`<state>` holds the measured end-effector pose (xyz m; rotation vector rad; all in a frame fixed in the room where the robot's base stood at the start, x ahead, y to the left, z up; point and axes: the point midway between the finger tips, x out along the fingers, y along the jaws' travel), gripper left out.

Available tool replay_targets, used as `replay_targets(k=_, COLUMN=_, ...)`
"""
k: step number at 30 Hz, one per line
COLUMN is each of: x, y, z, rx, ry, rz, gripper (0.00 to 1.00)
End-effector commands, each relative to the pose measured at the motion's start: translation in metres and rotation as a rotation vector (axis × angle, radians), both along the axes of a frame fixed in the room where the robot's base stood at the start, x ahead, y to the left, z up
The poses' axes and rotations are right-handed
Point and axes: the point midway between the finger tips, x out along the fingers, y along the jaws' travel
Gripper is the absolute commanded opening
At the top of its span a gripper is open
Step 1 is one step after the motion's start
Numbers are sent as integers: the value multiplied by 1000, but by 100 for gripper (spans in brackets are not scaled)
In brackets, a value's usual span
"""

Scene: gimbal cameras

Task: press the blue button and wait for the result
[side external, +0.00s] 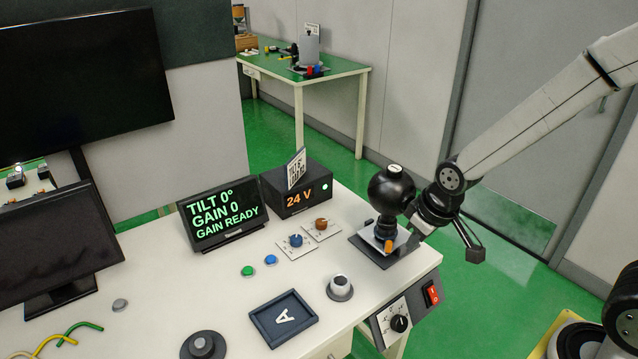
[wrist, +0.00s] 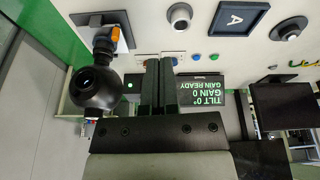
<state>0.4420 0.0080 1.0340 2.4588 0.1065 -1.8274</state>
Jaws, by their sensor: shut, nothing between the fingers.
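The blue button (side external: 270,260) is a small round cap on the white bench, right of a green button (side external: 247,271). It also shows small in the wrist view (wrist: 196,57), just right of the fingertips. My gripper (side external: 476,254) is shut and empty at the bench's right side, beside a black ball-shaped device and well away from the button. Its closed fingers show in the wrist view (wrist: 159,65). The display (side external: 225,215) reads TILT 0°, GAIN 0, GAIN READY.
The black ball device (side external: 391,190) stands upright on its mount close to my gripper. Blue (side external: 296,240) and orange (side external: 321,224) knobs, a 24 V box (side external: 297,192), a tray marked A (side external: 283,318) and a grey knob (side external: 340,287) surround the buttons.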

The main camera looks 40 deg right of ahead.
Motion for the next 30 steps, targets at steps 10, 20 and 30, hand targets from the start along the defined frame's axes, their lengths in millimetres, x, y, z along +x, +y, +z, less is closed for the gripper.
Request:
replay_targets(k=10, x=89, y=21, z=-9, rx=-42, ry=-108, rz=184, gripper=0)
replay_targets(k=20, x=167, y=46, z=-27, rx=-96, ry=-220, rz=355, gripper=0)
replay_targets(k=30, x=237, y=76, z=-55, rx=-165, ry=-333, rz=520, gripper=0)
